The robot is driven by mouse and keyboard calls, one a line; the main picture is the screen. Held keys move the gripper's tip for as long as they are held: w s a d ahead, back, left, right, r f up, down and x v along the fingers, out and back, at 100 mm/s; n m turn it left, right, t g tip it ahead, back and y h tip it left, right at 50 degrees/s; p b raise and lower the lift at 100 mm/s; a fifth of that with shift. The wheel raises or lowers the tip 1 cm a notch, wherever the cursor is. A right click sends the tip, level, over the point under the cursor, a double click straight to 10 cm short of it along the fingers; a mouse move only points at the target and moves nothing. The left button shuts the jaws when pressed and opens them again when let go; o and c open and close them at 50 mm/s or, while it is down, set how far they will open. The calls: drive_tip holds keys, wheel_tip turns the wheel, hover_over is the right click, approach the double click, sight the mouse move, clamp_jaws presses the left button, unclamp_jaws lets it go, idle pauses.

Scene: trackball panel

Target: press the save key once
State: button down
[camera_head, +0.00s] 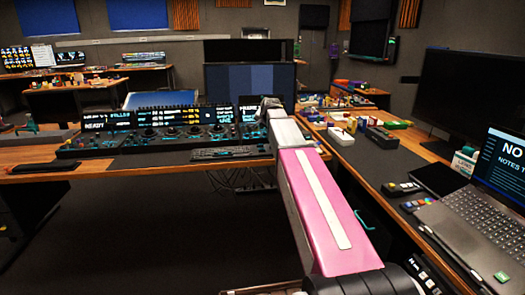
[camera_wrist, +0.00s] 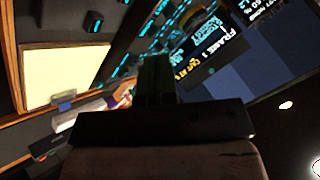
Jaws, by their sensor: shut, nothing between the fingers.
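The trackball panel (camera_head: 150,138) lies along the desk's back edge, with dark balls, cyan-lit keys and lit screens. In the wrist view its cyan-lit keys (camera_wrist: 122,62) run diagonally at the upper left of my gripper, beside a screen with text (camera_wrist: 205,42). I cannot pick out the save key; its label is not legible in either view. My gripper (camera_wrist: 155,72) is shut and empty, dark against the panel's lower edge. In the head view my gripper (camera_head: 268,104) is small at the panel's right end, partly hidden by my arm. I cannot tell whether it touches anything.
A keyboard (camera_head: 225,153) lies in front of the panel. A large monitor (camera_head: 235,82) stands behind it. The right desk holds small coloured blocks (camera_head: 355,122), a remote (camera_head: 400,188) and a laptop (camera_head: 465,225). A pale yellow rectangle (camera_wrist: 55,77) shows in the wrist view.

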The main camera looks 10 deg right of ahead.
sight(262, 150)
drive_tip(key=shift+f, duration=0.1)
drive_tip(key=shift+f, duration=4.35)
drive_tip(key=shift+f, duration=0.1)
drive_tip(key=shift+f, duration=0.3)
drive_tip(key=shift+f, duration=0.5)
drive_tip(key=shift+r, duration=0.9)
drive_tip(key=shift+r, duration=0.1)
